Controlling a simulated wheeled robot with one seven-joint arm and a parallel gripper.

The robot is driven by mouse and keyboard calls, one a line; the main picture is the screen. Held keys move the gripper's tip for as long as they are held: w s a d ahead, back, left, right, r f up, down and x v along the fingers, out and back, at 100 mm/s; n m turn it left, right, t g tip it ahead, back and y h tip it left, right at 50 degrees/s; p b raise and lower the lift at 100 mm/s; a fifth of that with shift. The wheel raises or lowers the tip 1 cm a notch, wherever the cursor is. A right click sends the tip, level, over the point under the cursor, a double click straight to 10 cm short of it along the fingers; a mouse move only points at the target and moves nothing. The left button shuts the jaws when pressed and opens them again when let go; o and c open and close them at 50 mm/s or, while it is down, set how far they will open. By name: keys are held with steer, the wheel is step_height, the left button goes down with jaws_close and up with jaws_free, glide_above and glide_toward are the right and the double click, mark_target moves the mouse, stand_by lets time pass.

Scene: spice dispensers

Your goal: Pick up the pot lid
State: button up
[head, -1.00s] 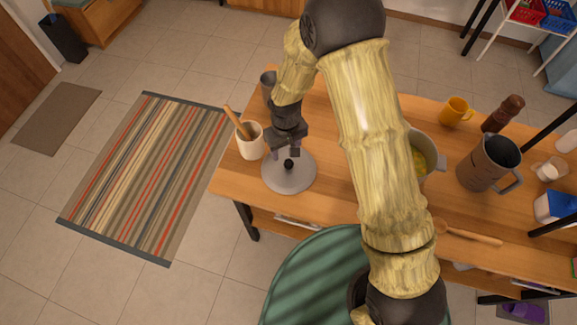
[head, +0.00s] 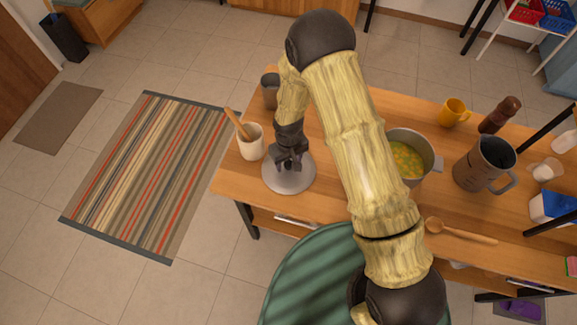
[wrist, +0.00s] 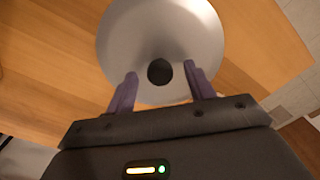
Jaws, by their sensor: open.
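The pot lid (head: 290,181) is a round grey disc with a dark round knob, lying on the wooden table near its left end. In the wrist view the lid (wrist: 160,35) fills the top middle, and its dark knob (wrist: 160,71) shows between the fingers. My gripper (head: 290,163) is over the lid in the head view and hides the knob there. In the wrist view my gripper (wrist: 160,82) is open, with one finger on each side of the knob. I cannot tell whether the fingers touch the lid.
A white crock (head: 251,143) with a wooden utensil stands close left of the lid. A dark cup (head: 270,92) is behind.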

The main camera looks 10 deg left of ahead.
steer(key=shift+f, duration=0.5)
steer(key=c, duration=1.1)
